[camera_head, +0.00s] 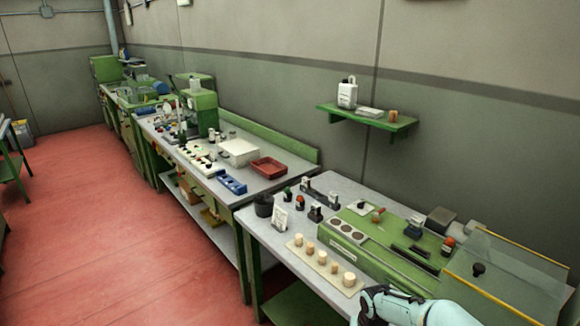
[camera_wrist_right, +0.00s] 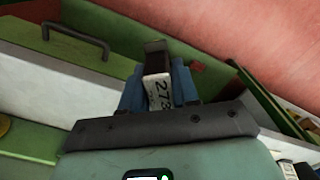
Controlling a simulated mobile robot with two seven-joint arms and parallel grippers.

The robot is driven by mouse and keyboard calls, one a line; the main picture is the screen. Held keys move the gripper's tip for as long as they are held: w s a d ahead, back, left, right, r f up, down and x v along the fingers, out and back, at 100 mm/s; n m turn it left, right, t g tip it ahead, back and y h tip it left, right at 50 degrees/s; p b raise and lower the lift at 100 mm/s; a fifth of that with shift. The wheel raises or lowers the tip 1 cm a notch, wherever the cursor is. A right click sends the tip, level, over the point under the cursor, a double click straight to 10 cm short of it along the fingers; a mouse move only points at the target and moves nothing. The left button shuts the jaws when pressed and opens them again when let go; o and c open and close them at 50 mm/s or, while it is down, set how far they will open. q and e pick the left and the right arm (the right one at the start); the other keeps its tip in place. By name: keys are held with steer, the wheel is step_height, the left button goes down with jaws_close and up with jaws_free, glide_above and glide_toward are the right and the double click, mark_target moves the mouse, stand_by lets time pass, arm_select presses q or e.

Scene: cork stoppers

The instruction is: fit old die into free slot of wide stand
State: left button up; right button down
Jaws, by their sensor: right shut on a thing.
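My right gripper (camera_wrist_right: 158,95) is shut on a small block with a pale face marked "273" and a dark upper end (camera_wrist_right: 155,60), which I take to be the old die. Blue fingers stand on both sides of it. In the head view my right arm comes in at the bottom right, and the hand (camera_head: 372,303) is near the bench's front edge; the die is hidden there. A dark, long stand (camera_head: 320,196) at the back of the near bench may be the wide stand; I cannot tell its slots. My left gripper is out of view.
A pale board with several corks (camera_head: 325,266) lies along the bench front. Behind it is a green machine (camera_head: 385,240) with three round discs. A black cup (camera_head: 264,204) and small bottles stand left. A clear sheet (camera_head: 505,275) slopes at right.

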steer(key=s+a+f+n, duration=0.2)
steer(key=s+n, duration=0.1)
steer(key=shift+s+f, duration=0.1)
steer(key=shift+f, duration=0.1)
step_height(320, 180, up, 5)
steer(key=shift+f, duration=0.1)
